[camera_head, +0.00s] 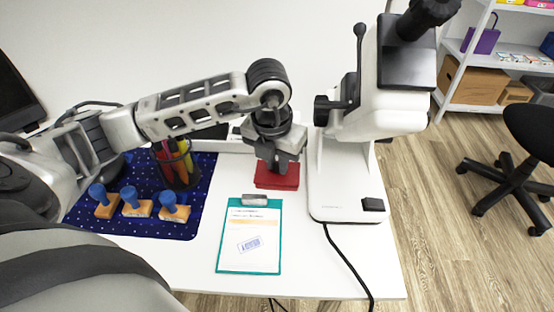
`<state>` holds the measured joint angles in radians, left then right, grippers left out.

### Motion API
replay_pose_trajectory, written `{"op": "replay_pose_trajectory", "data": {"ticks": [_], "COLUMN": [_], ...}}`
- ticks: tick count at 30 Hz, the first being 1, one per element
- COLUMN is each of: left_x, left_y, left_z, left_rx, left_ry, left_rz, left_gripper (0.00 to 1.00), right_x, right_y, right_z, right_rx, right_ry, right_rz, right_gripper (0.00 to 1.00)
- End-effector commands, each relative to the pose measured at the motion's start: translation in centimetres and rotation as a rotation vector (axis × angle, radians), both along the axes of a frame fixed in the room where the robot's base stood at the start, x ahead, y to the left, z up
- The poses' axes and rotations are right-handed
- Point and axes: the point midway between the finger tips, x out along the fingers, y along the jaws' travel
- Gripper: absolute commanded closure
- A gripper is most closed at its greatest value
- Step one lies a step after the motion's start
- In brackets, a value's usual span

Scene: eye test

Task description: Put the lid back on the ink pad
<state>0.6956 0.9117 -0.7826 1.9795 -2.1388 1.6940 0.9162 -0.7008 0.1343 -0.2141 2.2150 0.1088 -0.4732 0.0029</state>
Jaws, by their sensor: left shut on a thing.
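My left gripper (278,166) points down at the back of the white table, and its fingers are shut on a flat red piece that looks like the lid (288,179). The red shape under the fingers seems to have two layers. I cannot tell whether the lower layer is the ink pad or whether the two touch. The gripper hides the back of the red shape. My right gripper is not in view.
A white microscope (345,185) stands close on the right, its cable running forward. A clipboard (224,262) lies in front. On a dark blue mat (150,228) at left are three blue-knobbed stamps (138,203) and a pen cup (178,171).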

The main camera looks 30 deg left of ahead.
Motion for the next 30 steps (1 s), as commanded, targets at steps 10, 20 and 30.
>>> {"op": "replay_pose_trajectory", "data": {"ticks": [10, 20, 30], "left_x": [-0.01, 0.0, -0.02], "left_y": [0.01, 0.01, 0.01], "left_z": [-0.11, -0.18, -0.16], "left_rx": [0.0, 0.0, 0.0], "left_ry": [0.0, 0.0, 0.0], "left_rz": [0.0, 0.0, 0.0], "left_gripper": [1.0, 1.0, 1.0], "right_x": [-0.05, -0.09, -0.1], "right_y": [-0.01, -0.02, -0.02], "right_z": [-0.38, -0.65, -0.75], "right_rx": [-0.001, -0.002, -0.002], "right_ry": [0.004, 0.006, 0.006], "right_rz": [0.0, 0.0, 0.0], "right_gripper": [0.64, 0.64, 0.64]}}
